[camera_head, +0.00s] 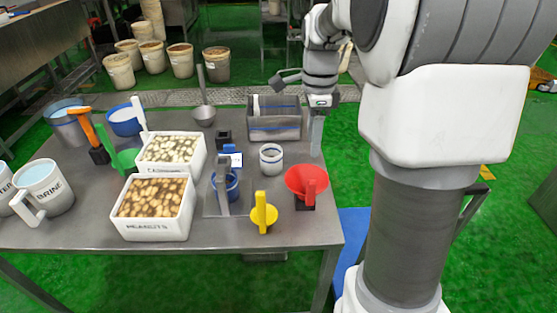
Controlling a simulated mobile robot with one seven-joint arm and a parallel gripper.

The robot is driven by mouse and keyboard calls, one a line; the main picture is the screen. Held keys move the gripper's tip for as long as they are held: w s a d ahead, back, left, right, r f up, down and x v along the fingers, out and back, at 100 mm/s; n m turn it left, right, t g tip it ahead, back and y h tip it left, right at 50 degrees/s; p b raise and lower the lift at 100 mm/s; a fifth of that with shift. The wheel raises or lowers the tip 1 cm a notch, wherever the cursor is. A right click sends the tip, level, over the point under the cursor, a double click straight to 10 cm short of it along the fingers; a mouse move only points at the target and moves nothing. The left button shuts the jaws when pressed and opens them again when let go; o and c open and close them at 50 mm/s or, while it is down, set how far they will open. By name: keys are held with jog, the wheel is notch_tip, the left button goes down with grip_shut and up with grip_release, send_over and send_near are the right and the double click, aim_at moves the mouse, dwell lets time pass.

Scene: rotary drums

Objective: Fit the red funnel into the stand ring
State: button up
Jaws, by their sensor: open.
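A grey stand (222,188) with a flat base plate and upright post is at the table's middle. A blue round piece is beside its post; I cannot tell whether it is the stand ring or a separate cup. My gripper (317,138) hangs at the table's back right edge, behind the red funnel and apart from it. It is open, with nothing seen in it; the fingertips are hard to make out.
A yellow funnel (264,214) stands left of the red one, a white cup (271,158) behind. A grey bin (274,122) is near my gripper. The front strip is clear.

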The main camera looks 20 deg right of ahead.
jog(key=b, duration=0.1)
send_near(311, 191)
jog(key=f, duration=0.3)
jog(key=w+f, duration=0.1)
jog(key=f, duration=0.1)
jog(key=shift+a+f, duration=0.1)
jog(key=shift+f, duration=0.15)
jog(key=shift+s+d+f+b, duration=0.1)
jog(key=shift+d+f+b, duration=0.15)
jog(key=shift+f, duration=1.15)
jog(key=shift+d+f+b, duration=0.1)
jog(key=shift+f+b, duration=0.1)
jog(key=shift+f, duration=1.15)
grip_shut()
